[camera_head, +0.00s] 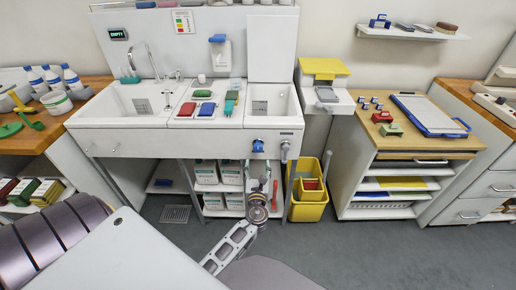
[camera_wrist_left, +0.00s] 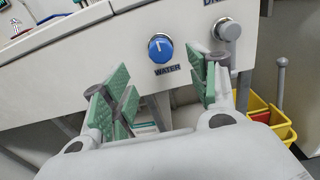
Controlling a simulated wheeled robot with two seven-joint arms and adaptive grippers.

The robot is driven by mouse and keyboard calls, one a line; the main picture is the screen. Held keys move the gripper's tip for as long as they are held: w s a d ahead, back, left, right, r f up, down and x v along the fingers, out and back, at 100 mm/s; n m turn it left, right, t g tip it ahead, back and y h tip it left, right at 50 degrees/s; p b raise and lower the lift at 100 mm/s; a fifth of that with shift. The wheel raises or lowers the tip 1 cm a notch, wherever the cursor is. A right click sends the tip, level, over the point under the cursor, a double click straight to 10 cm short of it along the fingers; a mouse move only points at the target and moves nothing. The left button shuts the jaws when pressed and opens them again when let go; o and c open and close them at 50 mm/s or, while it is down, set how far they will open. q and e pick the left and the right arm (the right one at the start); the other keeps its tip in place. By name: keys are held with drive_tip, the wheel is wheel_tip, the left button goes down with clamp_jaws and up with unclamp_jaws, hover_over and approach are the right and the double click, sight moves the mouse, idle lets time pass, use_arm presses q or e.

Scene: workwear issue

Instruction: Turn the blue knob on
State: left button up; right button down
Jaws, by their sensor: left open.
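The blue knob (camera_head: 258,146) is on the white front panel of the sink unit, below the right basin. In the left wrist view the blue knob (camera_wrist_left: 160,48) shows face-on above the word WATER, with a white mark near its upper part. My left gripper (camera_head: 262,174) is just below and in front of the knob in the head view. In the left wrist view my left gripper (camera_wrist_left: 158,78) has its green-padded fingers spread wide, with nothing between them. The knob appears beyond the fingers and between them, apart from both. My right gripper is not in view.
A grey knob (camera_head: 284,146) is just right of the blue one; its label is partly cut off in the wrist view. A yellow bucket (camera_head: 308,206) stands below right. White containers (camera_head: 206,173) sit on the shelf under the sink. The floor in front is open.

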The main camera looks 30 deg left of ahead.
sight(258, 149)
use_arm(q)
drive_tip(key=x, duration=0.6)
drive_tip(key=shift+w+a, duration=0.1)
drive_tip(key=shift+w, duration=0.1)
drive_tip(key=shift+x, duration=2.95)
drive_tip(key=c, duration=1)
